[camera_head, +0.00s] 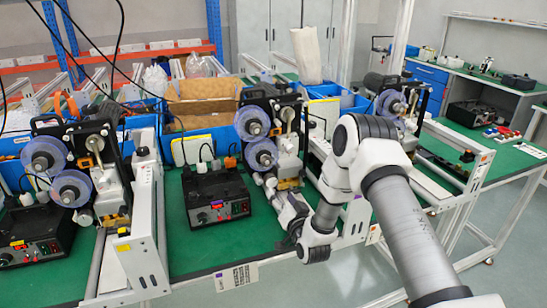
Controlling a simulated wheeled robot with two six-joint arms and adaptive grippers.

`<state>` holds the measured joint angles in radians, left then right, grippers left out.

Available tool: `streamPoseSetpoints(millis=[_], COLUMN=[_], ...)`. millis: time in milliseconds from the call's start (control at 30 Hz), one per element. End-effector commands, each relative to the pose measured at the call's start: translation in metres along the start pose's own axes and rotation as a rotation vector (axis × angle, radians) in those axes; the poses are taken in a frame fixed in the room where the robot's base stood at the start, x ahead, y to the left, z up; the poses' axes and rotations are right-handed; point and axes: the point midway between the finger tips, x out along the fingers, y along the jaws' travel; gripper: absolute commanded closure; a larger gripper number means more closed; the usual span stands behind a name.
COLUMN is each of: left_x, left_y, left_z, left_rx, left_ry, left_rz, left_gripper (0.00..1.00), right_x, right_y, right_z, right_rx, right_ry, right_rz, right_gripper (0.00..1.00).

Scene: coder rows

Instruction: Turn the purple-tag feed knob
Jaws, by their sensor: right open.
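The purple tag (217,204) is on the front of a black control box (222,184) on the green table, left of centre. A small round knob (202,217) shows on that front panel, left of and below the tag. My right gripper (272,186) is open, to the right of this box and apart from it. My right arm comes in from the lower right and bends down to the wrist. The finger gap is small and hard to make out. My left gripper is not in view.
A coder machine with purple reels (261,153) stands behind the box, close to my right gripper. Another control box with a yellow tag (17,244) sits at the far left. A white rail frame (148,225) separates the stations. Green tabletop (190,256) is clear before the purple-tag box.

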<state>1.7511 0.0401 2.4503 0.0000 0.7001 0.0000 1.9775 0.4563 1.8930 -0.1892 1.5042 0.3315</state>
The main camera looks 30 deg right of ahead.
Motion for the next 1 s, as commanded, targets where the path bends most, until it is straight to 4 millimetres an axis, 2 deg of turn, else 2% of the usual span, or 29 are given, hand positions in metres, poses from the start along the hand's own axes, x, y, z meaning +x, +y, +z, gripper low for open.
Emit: streamPoseSetpoints(millis=[67,167,400,500,767,800,867,900,967,1000], left_x=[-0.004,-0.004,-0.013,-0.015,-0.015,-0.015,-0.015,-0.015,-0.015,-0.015], left_y=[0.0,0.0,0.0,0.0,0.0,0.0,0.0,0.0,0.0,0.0], left_z=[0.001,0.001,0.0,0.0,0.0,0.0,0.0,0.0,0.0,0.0], left_rx=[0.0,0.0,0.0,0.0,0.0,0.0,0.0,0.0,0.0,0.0], left_ry=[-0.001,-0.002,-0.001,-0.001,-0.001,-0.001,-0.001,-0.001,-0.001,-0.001], left_rz=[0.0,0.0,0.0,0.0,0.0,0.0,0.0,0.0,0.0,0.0], left_gripper=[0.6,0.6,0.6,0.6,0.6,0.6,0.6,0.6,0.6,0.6], right_x=[0.0,0.012,0.058,0.07,0.076,0.076,0.076,0.076,0.076,0.076], right_y=[0.003,0.004,0.004,0.004,0.005,0.005,0.005,0.005,0.005,0.005], right_z=[0.004,0.005,0.005,0.005,0.006,0.006,0.006,0.006,0.006,0.006], right_rx=[-0.004,-0.003,-0.004,-0.002,-0.001,-0.001,0.0,0.0,0.0,0.0], right_ry=[-0.012,-0.01,-0.009,-0.01,-0.01,-0.01,-0.01,-0.01,-0.01,-0.01], right_rz=[0.007,0.006,0.006,0.007,0.008,0.008,0.008,0.008,0.008,0.008], right_gripper=[0.31,0.31,0.31,0.31,0.31,0.35,0.56,0.7,0.9,0.9])
